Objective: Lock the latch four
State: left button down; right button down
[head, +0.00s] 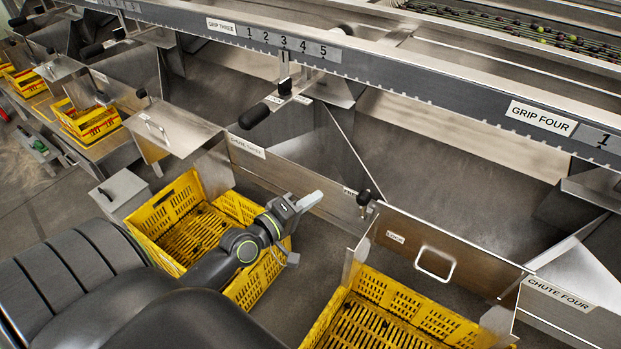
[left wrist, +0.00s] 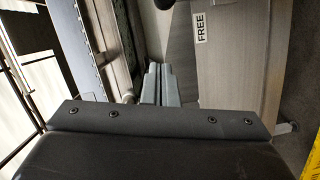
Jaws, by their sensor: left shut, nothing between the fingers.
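The latch knob (head: 363,198) is a black ball on a short metal stem, at the left end of the gate panel (head: 470,262) beside chute four. A small label, partly hidden, sits just left of it. My left gripper (head: 312,199) is shut and empty, left of the knob and apart from it, its fingers pointing toward it. In the left wrist view the closed grey fingers (left wrist: 160,84) point up the picture. A black knob (left wrist: 163,4) is cut by the top edge, beyond the fingertips. A FREE label (left wrist: 202,27) is on the metal right of them. My right gripper is out of view.
A yellow crate (head: 375,325) stands below the gate panel, which has a loop handle (head: 435,263). Another yellow crate (head: 165,205) is under my left forearm. A toothed rail (head: 420,85) with GRIP labels runs above. A black lever grip (head: 254,116) sticks out at upper left.

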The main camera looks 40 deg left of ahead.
pick_arm(q)
jog(key=w+d+f, duration=0.1)
jog(key=w+d, duration=0.4)
jog(key=w, duration=0.1)
jog(key=shift+w+f, duration=0.25)
jog(key=shift+w, duration=0.15)
jog(key=shift+d, duration=0.1)
jog(key=shift+d+r+m+p, duration=0.15)
jog(key=shift+d+m+p, duration=0.1)
jog(key=shift+m+p, duration=0.1)
